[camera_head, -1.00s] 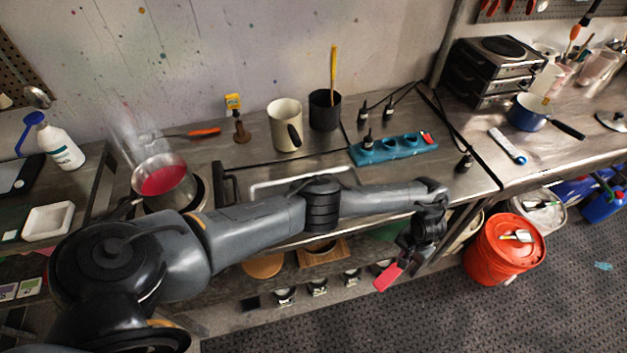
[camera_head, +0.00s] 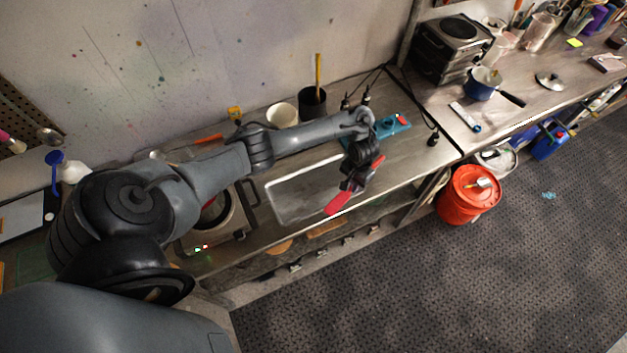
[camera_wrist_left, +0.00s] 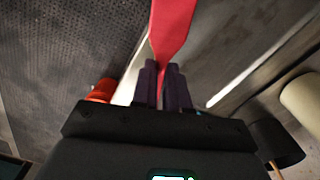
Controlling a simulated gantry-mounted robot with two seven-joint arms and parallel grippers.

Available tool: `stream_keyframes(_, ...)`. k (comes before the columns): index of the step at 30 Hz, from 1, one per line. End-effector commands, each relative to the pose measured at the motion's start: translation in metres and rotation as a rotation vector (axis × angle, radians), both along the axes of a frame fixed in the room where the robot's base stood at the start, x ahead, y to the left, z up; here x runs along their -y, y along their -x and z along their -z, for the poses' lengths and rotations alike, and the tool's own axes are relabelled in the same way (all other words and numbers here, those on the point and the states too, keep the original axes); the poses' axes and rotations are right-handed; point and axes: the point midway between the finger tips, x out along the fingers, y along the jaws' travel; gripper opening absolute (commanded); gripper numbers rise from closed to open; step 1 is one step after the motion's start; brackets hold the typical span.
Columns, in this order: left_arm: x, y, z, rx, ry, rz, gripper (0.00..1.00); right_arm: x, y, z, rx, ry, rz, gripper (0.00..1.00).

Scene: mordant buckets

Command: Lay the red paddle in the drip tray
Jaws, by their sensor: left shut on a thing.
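The red paddle (camera_head: 339,203) is held in my left gripper (camera_head: 350,186), its flat red end pointing down and left in the head view. Another red part shows on the far side of the gripper. In the left wrist view the gripper's dark fingers (camera_wrist_left: 164,88) are shut on the paddle (camera_wrist_left: 172,28), which extends away from them. The drip tray (camera_head: 300,188) is a pale-rimmed rectangle on the steel bench. In the head view the paddle overlaps the tray's front right corner; its height above it is unclear. My left arm covers part of the back of the tray. My right gripper is not in view.
A hot plate (camera_head: 222,222) stands left of the tray. A cream jug (camera_head: 282,115), a black pot (camera_head: 312,103) with a yellow stick and a teal rack (camera_head: 391,127) stand behind. An orange bucket (camera_head: 467,196) is on the floor to the right.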

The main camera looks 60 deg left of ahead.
Motion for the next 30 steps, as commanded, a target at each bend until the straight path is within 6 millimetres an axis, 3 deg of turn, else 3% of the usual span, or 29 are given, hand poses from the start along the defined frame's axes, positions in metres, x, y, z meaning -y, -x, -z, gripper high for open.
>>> stream_keyframes(1,-0.006,0.005,-0.009,-0.002,0.001,-0.009,0.0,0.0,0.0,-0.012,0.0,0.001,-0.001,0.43)
stream_keyframes(3,-0.013,0.01,-0.012,-0.001,0.002,-0.019,0.0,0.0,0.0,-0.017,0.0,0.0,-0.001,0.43)
stream_keyframes(8,-0.027,0.021,-0.01,-0.003,0.001,-0.029,0.0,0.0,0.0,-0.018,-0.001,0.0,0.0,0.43)
stream_keyframes(15,-0.054,0.053,0.018,-0.004,0.001,-0.033,0.0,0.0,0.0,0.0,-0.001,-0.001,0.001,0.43)
stream_keyframes(21,-0.079,0.083,0.036,-0.006,-0.001,-0.032,0.0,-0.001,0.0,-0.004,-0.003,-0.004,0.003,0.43)
stream_keyframes(30,-0.097,0.104,0.054,0.0,0.001,-0.03,0.0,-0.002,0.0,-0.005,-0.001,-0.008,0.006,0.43)
